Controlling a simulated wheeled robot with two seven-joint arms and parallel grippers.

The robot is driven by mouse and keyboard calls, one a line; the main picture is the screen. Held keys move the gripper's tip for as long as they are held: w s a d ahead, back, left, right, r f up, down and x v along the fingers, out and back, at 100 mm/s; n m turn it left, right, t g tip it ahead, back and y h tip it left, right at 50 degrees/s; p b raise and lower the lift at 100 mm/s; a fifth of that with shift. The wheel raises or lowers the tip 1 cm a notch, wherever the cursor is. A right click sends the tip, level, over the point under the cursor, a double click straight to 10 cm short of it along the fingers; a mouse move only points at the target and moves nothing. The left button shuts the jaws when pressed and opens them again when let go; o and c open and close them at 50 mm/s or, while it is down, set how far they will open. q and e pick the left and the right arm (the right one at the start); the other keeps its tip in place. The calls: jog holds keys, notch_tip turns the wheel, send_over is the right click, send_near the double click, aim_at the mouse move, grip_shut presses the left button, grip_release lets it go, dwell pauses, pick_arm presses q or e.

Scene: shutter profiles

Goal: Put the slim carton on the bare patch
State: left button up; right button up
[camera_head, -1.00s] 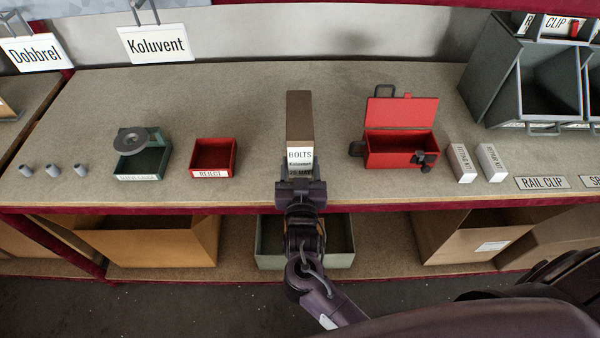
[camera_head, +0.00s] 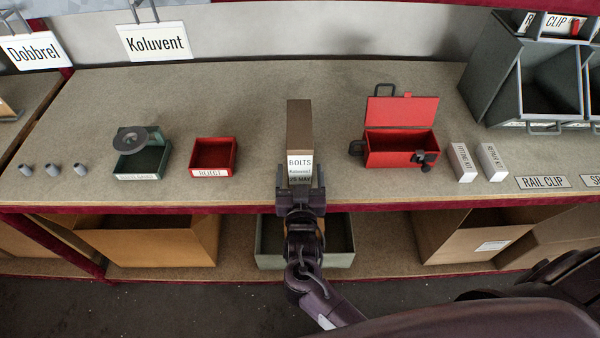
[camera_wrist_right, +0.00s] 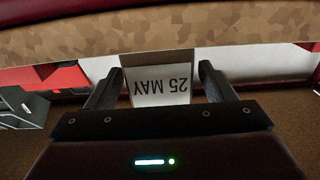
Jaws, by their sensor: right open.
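The slim brown carton (camera_head: 299,126) has a white front label reading BOLTS and 25 MAY. It is on the bench near the front edge, in the middle of the head view. Its labelled end shows in the right wrist view (camera_wrist_right: 159,88). My right gripper (camera_head: 300,180) is at this end, with its fingers open on either side of the carton; the wrist view shows small gaps. The gripper hides the lower end, so contact with the bench there cannot be seen. No distinct bare patch shows; the bench top (camera_head: 265,105) around the carton is empty. My left gripper is out of view.
A red REJECT tray (camera_head: 213,157) and a green tray (camera_head: 141,160) stand left of the carton. An open red box (camera_head: 400,148) and two white cartons (camera_head: 462,162) stand right. Grey bins (camera_head: 540,80) are at far right. An open container (camera_head: 340,240) is below the bench.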

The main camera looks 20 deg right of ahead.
jog(key=shift+r, duration=0.1)
jog(key=b+v, duration=0.1)
jog(key=v, duration=1.1)
jog(key=s+d+f+n+g+y, duration=0.1)
jog(key=s+f+n+g+y, duration=0.2)
jog(key=f, duration=1.2)
jog(key=s+d+f+n+g+y, duration=0.15)
jog(key=s+f+g, duration=0.25)
jog(key=f, duration=1.1)
jog(key=s+d+f+g, duration=0.4)
jog(key=s+f, duration=0.4)
jog(key=s, duration=0.3)
jog(key=s+d+f+n+g, duration=0.1)
jog(key=s+d+f+g, duration=0.4)
jog(key=s+f, duration=0.4)
jog(key=s, duration=0.3)
jog(key=shift+s, duration=0.2)
jog(key=shift+d+y, duration=0.1)
jog(key=shift+y, duration=0.15)
